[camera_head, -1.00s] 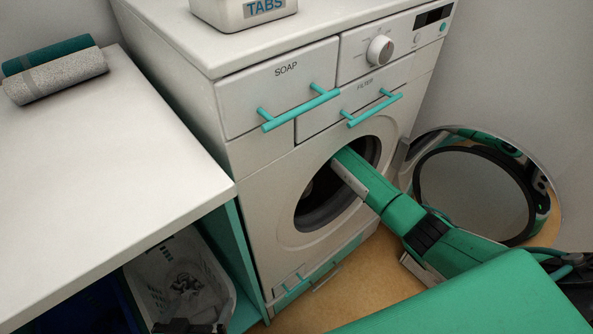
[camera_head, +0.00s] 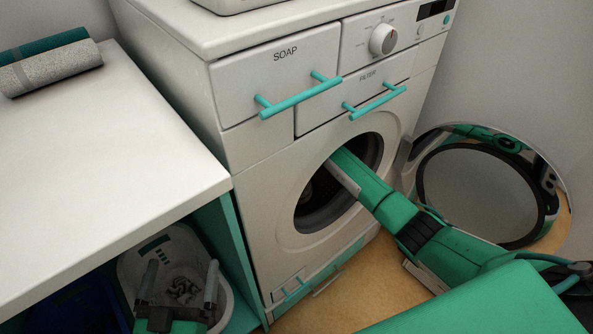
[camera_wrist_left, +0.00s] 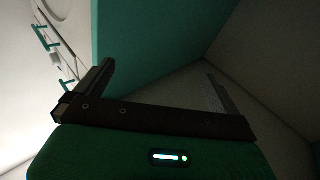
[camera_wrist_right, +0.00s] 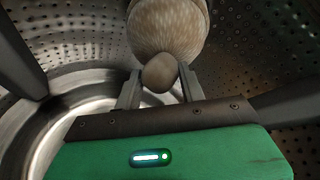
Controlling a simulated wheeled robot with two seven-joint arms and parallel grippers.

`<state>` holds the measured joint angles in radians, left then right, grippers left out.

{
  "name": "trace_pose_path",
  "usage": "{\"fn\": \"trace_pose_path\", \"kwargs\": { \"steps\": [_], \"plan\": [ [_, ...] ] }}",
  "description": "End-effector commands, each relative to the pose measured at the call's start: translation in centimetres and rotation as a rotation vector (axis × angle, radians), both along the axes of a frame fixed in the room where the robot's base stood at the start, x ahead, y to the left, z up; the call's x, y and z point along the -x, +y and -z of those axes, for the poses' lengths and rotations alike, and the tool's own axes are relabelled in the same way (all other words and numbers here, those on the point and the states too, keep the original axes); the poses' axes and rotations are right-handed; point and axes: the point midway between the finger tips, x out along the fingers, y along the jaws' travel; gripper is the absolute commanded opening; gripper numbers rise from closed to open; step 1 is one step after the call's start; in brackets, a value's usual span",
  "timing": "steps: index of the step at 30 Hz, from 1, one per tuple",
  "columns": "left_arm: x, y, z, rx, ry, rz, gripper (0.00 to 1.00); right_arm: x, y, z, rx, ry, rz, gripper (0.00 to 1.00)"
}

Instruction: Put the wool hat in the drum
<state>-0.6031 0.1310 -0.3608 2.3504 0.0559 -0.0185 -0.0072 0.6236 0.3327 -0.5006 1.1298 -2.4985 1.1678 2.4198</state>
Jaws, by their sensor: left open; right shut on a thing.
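The beige knitted wool hat (camera_wrist_right: 167,28) hangs inside the perforated metal drum (camera_wrist_right: 85,42) in the right wrist view. My right gripper (camera_wrist_right: 160,78) is shut on the round bobble at its end. In the head view my right arm reaches through the round opening of the washing machine (camera_head: 262,165), into the dark drum (camera_head: 312,205). The right gripper and the hat are hidden there. My left gripper (camera_head: 181,277) is open and empty, with its fingers over the white basket under the counter. It also shows open in the left wrist view (camera_wrist_left: 158,75).
The machine's round door (camera_head: 480,190) stands wide open at the right. Rolled towels (camera_head: 50,65) lie on the otherwise clear counter (camera_head: 100,165). Soap and filter drawers with turquoise handles sit above the opening.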

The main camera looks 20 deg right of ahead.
Motion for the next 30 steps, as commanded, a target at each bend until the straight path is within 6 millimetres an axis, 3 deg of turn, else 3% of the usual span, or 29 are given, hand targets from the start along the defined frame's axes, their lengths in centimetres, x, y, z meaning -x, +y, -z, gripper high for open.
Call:
{"fn": "trace_pose_path", "kwargs": {
  "steps": [3, 4, 7, 19, 26, 30],
  "plan": [
    [0.0, 0.0, 0.0, 0.001, -0.002, 0.0, 1.0, 0.0, 0.0, 0.2, 0.0, 0.0, 0.0, 0.01],
    [0.0, 0.0, 0.0, 0.001, -0.003, 0.0, 1.0, 0.0, 0.0, 0.2, 0.0, 0.0, 0.0, 0.44],
    [0.0, 0.0, 0.0, 0.001, -0.002, 0.0, 1.0, 0.0, 0.0, 0.1, 0.0, 0.0, 0.0, 0.62],
    [0.0, -0.1, 0.0, -0.004, 0.013, 0.003, 1.0, 0.1, -0.1, -0.4, 0.0, 0.0, 0.0, 0.62],
    [1.7, -1.1, 4.2, -0.056, 0.227, 0.046, 1.0, 1.1, -0.7, -2.9, 0.002, -0.002, -0.001, 0.62],
    [3.5, -1.8, 7.1, -0.092, 0.377, 0.079, 1.0, 3.3, -1.9, -2.9, 0.002, 0.002, 0.001, 0.62]
  ]
}}
